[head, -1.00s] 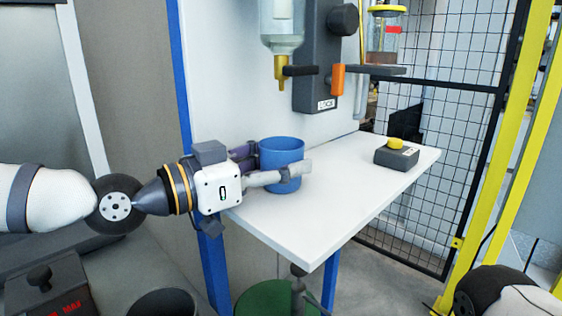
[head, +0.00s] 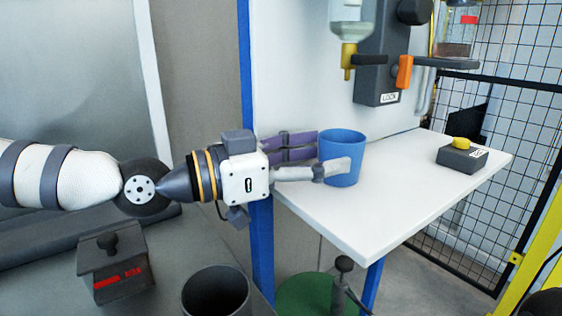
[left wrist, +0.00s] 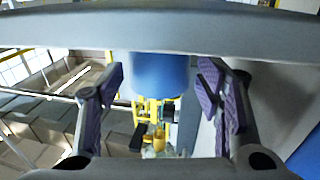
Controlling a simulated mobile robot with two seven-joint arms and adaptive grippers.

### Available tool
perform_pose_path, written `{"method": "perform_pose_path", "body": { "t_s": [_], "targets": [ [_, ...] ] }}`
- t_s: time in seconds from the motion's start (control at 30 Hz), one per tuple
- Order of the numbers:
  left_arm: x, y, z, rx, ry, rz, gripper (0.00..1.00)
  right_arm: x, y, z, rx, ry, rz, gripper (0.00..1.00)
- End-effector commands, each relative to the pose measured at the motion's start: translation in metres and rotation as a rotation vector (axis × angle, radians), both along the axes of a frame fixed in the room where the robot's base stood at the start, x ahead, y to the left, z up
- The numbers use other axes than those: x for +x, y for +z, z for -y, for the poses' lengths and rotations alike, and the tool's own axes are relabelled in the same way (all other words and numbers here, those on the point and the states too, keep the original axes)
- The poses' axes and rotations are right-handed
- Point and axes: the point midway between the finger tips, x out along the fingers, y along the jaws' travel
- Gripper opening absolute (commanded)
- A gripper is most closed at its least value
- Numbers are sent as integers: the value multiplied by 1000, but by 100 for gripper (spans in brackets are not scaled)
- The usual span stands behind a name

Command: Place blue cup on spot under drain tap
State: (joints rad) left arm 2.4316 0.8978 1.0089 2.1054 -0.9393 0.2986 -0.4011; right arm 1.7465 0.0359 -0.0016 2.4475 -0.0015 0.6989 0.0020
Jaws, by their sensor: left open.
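The blue cup (head: 342,165) stands upright on the white table (head: 400,190) in the head view, below the brass drain tap (head: 346,62) of the clear bottle. No marked spot shows under the cup. My left gripper (head: 333,152) is open at the cup's left side, with its fingertips around or beside the near part of the cup; whether they touch it is unclear. In the left wrist view the cup (left wrist: 158,74) is straight ahead, between and beyond the open fingers, partly hidden by a grey bar. My right gripper is out of view.
A grey box with a yellow button (head: 462,156) sits at the table's right end. A grey panel with an orange handle (head: 404,72) hangs above the table. A dark pot (head: 215,292) and a box with a knob (head: 112,270) are at lower left. The table's middle is clear.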

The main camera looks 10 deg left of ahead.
Motion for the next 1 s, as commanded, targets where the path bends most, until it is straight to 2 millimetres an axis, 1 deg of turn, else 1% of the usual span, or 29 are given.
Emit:
{"method": "perform_pose_path", "body": {
  "t_s": [0.03,0.2,0.4,0.6,0.83,0.87,0.93,0.97,1.0],
  "targets": [
    [-6,-2,-10,-3,3,-3,60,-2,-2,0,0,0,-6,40],
    [-24,-3,-38,-4,3,-4,60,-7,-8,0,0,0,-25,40],
    [-39,-4,-59,-3,1,-5,60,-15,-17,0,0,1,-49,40],
    [-45,-2,-65,1,-1,-2,60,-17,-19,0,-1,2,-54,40],
    [-46,0,-65,1,-1,-1,60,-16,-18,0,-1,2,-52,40],
    [-46,0,-65,-1,-2,-2,60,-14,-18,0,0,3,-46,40],
    [-50,7,-61,-16,-9,-9,60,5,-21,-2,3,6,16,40],
    [-53,12,-58,-29,-15,-17,60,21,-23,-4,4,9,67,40],
    [-58,21,-53,-51,-27,-32,60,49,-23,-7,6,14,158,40]
  ]
}}
